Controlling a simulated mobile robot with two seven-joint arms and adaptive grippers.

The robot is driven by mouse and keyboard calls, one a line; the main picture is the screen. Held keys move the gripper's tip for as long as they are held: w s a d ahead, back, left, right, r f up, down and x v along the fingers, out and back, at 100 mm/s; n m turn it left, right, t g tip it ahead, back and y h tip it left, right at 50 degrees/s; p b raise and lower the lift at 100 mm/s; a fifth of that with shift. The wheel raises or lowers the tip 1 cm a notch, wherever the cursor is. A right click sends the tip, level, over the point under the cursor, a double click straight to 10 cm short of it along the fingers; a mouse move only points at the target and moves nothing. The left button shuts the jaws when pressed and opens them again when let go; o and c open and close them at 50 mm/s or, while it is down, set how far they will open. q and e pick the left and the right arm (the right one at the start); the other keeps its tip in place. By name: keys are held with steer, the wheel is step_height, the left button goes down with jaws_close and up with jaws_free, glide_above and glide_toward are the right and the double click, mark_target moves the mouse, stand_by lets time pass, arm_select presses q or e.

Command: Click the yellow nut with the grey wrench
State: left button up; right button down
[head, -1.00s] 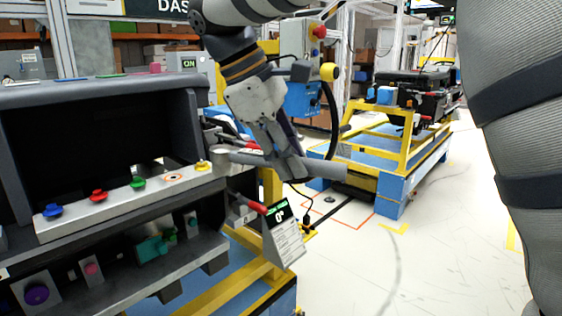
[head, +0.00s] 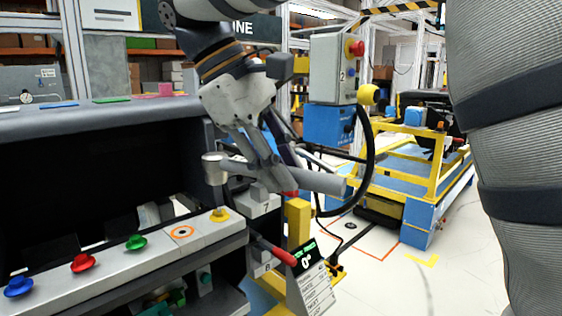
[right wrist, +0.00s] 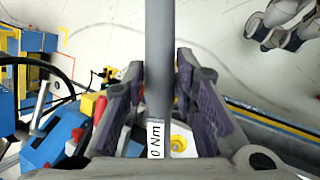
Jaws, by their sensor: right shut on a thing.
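The grey wrench (head: 320,180) lies level in my right gripper (head: 272,178), which is shut on its handle. Its round head (head: 213,160) points left, with the socket reaching down to the yellow nut (head: 219,214) at the right end of the pale ledge. The socket looks upright over the nut; I cannot tell if it is fully seated. My left gripper is not in view.
Green (head: 136,242), red (head: 83,262) and blue (head: 19,286) nuts stand along the ledge (head: 160,254), left of an orange ring mark (head: 182,232). A red-handled tool (head: 284,256) and a display panel (head: 310,282) are below right. A yellow-blue cart (head: 420,210) stands behind.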

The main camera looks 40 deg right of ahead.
steer(key=shift+f, duration=3.05)
steer(key=shift+s+a+f+m+g+y, duration=0.1)
steer(key=shift+s+a+m+g+y, duration=0.15)
steer(key=shift+a+m, duration=0.5)
steer(key=shift+a+m+g+y, duration=0.15)
steer(key=shift+a+m+g, duration=0.2)
steer(key=shift+a+m, duration=0.35)
stand_by(2.5)
steer(key=shift+d+n, duration=0.35)
steer(key=shift+n, duration=0.1)
